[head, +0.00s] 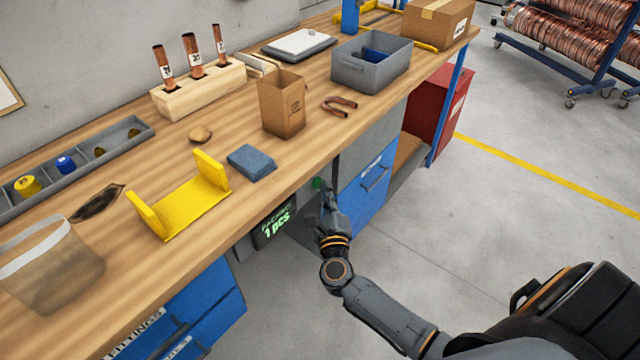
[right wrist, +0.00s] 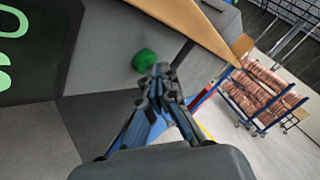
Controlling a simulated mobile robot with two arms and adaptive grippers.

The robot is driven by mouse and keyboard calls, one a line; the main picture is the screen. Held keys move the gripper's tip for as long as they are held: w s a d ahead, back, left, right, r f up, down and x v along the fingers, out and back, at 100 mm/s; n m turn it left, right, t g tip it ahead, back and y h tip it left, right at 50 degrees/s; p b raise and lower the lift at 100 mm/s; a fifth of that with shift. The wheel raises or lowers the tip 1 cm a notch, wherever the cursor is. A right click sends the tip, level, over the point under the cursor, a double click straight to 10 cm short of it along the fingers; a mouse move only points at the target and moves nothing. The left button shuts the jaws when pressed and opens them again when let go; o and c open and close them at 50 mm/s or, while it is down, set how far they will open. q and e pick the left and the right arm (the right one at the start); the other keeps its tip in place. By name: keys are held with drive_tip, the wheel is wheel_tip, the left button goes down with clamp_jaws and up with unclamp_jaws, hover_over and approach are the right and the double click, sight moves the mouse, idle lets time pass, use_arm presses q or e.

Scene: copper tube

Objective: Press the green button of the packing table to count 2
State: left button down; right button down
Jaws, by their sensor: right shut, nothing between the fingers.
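The green button (head: 317,183) sits on the grey front panel under the edge of the packing table (head: 165,205). It also shows in the right wrist view (right wrist: 145,61), just above and left of my fingertips. My left gripper is not in view.
Blue drawers (head: 365,190) stand right of the button. The floor in front is clear.

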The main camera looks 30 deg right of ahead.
drive_tip(key=shift+w+a, duration=0.1)
drive_tip(key=shift+w, duration=0.1)
idle(0.4)
drive_tip(key=shift+s, duration=0.1)
drive_tip(key=shift+s+d, duration=0.3)
drive_tip(key=shift+s, duration=0.45)
drive_tip(key=shift+s, duration=0.1)
drive_tip(key=s, duration=0.1)
drive_tip(key=s+d, duration=0.1)
drive_tip(key=s, duration=0.1)
drive_tip(key=s+d+p, duration=0.1)
drive_tip(key=shift+s, duration=0.25)
idle(0.6)
